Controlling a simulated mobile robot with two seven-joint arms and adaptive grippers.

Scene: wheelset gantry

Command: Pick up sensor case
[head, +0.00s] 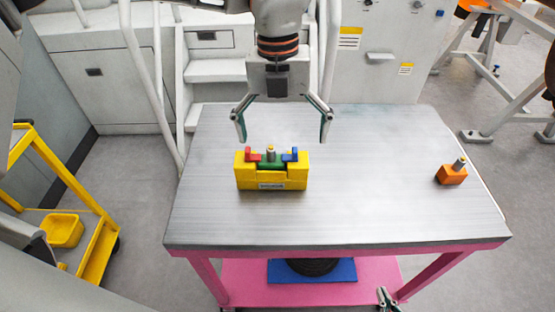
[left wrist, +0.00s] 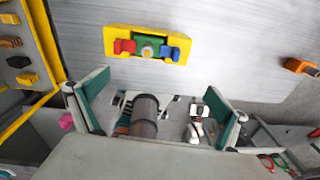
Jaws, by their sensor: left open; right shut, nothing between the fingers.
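The sensor case looks to be the yellow block (head: 271,178) on the metal tabletop. It holds a red piece, a green piece with a metal knob, and a blue piece, and has a label on its front. It also shows at the top of the left wrist view (left wrist: 147,45). My left gripper (head: 283,138) is open and empty, fingers pointing down, apart from the case and just behind it in the head view. In the left wrist view its fingers (left wrist: 155,85) are spread wide. My right gripper (head: 388,299) shows small and partly at the bottom edge, beside the table's front; it is shut and empty.
The grey tabletop (head: 370,205) is mostly clear. An orange block with a metal knob (head: 452,174) stands at its right edge. A pink lower shelf (head: 240,285) carries a blue mat with a dark round thing. A yellow cart (head: 95,255) stands left; steps and railings are behind.

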